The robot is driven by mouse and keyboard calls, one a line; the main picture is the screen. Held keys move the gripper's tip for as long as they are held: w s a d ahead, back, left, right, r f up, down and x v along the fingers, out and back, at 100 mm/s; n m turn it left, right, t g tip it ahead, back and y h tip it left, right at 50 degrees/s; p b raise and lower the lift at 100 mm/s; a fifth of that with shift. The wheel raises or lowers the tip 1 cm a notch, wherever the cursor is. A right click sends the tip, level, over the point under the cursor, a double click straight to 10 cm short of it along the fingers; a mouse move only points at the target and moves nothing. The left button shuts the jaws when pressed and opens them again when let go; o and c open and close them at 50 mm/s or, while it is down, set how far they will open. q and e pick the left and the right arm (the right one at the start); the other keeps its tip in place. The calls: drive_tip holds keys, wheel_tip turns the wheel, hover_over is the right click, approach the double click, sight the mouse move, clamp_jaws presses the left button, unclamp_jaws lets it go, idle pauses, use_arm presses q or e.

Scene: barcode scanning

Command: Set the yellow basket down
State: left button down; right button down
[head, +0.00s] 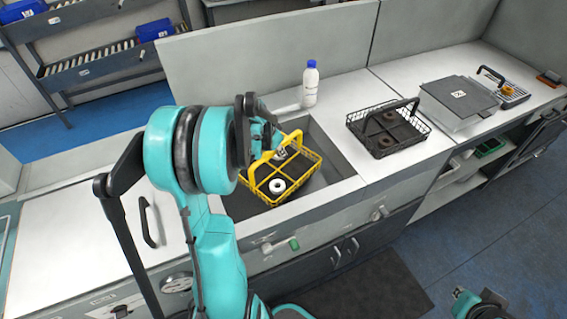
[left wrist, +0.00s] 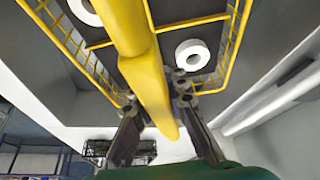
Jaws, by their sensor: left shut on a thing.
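The yellow basket (head: 304,176) is a wire basket with a tall handle, inside the sunken sink-like basin (head: 342,166) of the counter in the head view. Its handle (left wrist: 150,85) crosses the left wrist view. A white ring (head: 277,186) lies in one compartment; the left wrist view shows this kind of ring (left wrist: 192,55) and part of another. My left gripper (head: 262,140) is shut on the handle from above; its fingers (left wrist: 155,130) flank the bar in the wrist view. I cannot tell whether the basket's underside touches the basin floor.
A white bottle with a blue cap (head: 310,84) stands behind the basin. A black wire basket (head: 389,128) with dark rings sits on the counter to the right. A grey box-like device (head: 458,101) stands further right.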

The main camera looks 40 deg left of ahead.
sight(284, 164)
use_arm(q)
wheel_tip(284, 164, down, 3)
drive_tip(key=shift+s+f+b, duration=0.1)
drive_tip(key=shift+b, duration=0.65)
drive_tip(key=shift+f, duration=0.15)
drive_tip(key=shift+d, duration=0.1)
drive_tip(key=shift+f, duration=0.1)
drive_tip(key=c, duration=1.9)
unclamp_jaws()
drive_tip(key=shift+f, duration=0.15)
drive_tip(key=o, duration=0.4)
drive_tip(key=shift+r, duration=0.2)
